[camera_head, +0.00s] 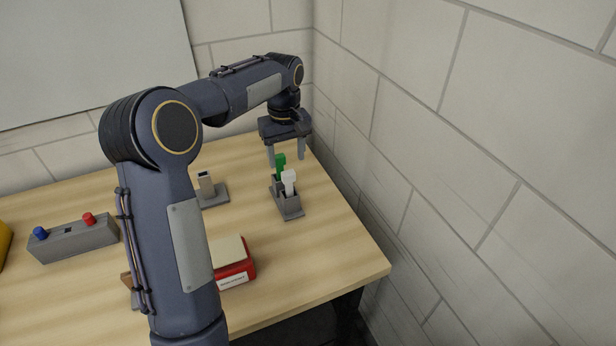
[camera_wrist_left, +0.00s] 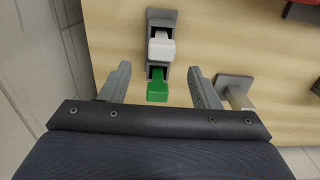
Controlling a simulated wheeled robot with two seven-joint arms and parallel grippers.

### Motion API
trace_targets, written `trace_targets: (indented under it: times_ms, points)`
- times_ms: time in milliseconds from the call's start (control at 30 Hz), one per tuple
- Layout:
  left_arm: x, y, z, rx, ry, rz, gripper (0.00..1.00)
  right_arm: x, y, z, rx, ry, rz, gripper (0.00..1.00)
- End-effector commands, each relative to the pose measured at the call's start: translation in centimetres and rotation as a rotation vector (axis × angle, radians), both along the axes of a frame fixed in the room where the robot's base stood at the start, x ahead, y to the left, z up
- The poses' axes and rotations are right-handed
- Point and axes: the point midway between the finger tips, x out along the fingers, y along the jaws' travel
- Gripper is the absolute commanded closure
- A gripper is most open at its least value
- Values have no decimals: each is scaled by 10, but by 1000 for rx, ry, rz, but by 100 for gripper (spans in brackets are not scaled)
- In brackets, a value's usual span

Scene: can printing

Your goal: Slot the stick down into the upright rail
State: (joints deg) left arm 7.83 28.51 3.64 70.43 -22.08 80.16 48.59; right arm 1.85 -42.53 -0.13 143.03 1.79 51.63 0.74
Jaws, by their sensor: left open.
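A green stick (camera_head: 280,161) and a white stick (camera_head: 289,180) stand in a dark grey holder (camera_head: 291,211) near the table's right side. In the left wrist view, the green stick (camera_wrist_left: 157,90) lies nearer my gripper than the white stick (camera_wrist_left: 161,48). My left gripper (camera_head: 286,156) is open, pointing down above the holder. Its fingers (camera_wrist_left: 159,70) are on either side of the green stick, apart from it. A short upright rail (camera_head: 206,182) stands on a grey base left of the holder; it also shows in the left wrist view (camera_wrist_left: 236,98). My right gripper is out of view.
A red box (camera_head: 236,272) with a pale top sits toward the front, partly behind my left arm. A grey button box (camera_head: 75,241) with blue and red buttons is at left. The wall (camera_head: 400,150) rises close beyond the table's right edge.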

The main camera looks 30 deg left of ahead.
Motion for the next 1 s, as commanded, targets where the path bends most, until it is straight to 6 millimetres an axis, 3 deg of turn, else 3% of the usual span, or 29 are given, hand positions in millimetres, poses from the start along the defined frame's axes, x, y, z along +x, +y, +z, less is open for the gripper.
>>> trace_targets:
  times_ms: [533, 833, 1000]
  points:
    - [-4, -7, -68, -2, 3, -1, 44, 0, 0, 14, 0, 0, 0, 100]
    - [-4, -7, -76, -2, -1, -1, 44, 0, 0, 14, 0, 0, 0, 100]
    - [-4, -7, -75, -2, -1, -2, 63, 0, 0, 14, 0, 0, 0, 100]
